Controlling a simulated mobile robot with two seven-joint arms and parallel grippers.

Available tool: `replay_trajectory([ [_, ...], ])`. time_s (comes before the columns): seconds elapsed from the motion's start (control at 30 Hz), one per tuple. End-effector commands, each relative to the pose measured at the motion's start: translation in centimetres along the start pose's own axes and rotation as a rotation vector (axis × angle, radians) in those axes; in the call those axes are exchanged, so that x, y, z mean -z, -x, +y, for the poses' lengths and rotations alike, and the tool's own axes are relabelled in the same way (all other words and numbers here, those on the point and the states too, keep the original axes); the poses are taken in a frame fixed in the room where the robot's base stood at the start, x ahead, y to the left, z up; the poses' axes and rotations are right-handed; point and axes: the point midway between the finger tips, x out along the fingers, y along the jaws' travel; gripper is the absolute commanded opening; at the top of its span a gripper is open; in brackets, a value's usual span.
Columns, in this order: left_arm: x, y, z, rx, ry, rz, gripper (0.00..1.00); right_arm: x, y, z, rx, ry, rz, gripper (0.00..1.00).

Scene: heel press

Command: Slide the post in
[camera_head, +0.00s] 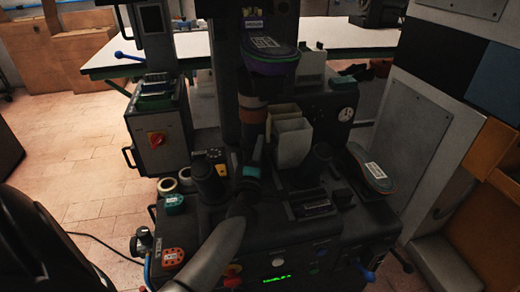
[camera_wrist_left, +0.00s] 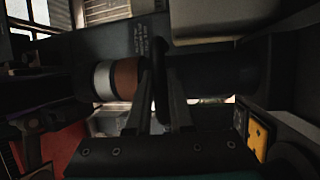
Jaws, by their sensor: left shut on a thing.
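The dark post (camera_head: 251,118) stands upright on the press, with an orange-brown band and a paler band on it. A purple and green sole-shaped piece (camera_head: 270,66) with a white label shows right above it. My left gripper (camera_head: 257,152) reaches up from the lower middle and is shut on the post below the bands. In the left wrist view the post (camera_wrist_left: 215,75) lies across the picture, with its orange and white bands left of my left gripper (camera_wrist_left: 158,85). The post's lower end and its seat are hard to make out in the dark. My right gripper is not in view.
Pale bins (camera_head: 293,141) stand close to the right of the post. A shoe sole (camera_head: 372,170) with a label lies farther right. Tape rings (camera_head: 168,185) lie on the left of the press top. A grey cabinet (camera_head: 405,120) closes off the right side.

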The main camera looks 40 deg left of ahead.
Motion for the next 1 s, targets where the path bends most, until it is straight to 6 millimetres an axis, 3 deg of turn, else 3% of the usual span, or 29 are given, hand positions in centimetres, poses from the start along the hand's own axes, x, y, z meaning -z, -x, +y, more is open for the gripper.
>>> replay_trajectory([
  [0.17, 0.2, -0.3, 0.4, -0.008, 0.000, 0.005, 0.00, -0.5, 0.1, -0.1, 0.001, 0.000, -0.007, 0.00],
  [0.2, 0.3, -0.3, 0.4, -0.009, 0.000, 0.005, 0.24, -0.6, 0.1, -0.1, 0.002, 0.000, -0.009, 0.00],
  [0.43, 0.2, -0.2, 0.2, -0.005, -0.001, 0.003, 0.50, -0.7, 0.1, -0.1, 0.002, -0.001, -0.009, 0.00],
  [0.77, 0.1, 0.3, 0.1, -0.002, -0.001, 0.002, 0.50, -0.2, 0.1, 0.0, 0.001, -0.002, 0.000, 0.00],
  [0.87, 0.1, 1.2, 0.1, 0.000, -0.002, 0.001, 0.50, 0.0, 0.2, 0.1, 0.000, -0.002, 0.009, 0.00],
  [1.0, 0.1, 3.5, 0.1, 0.001, -0.001, 0.001, 0.50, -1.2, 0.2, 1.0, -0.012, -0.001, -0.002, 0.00],
])
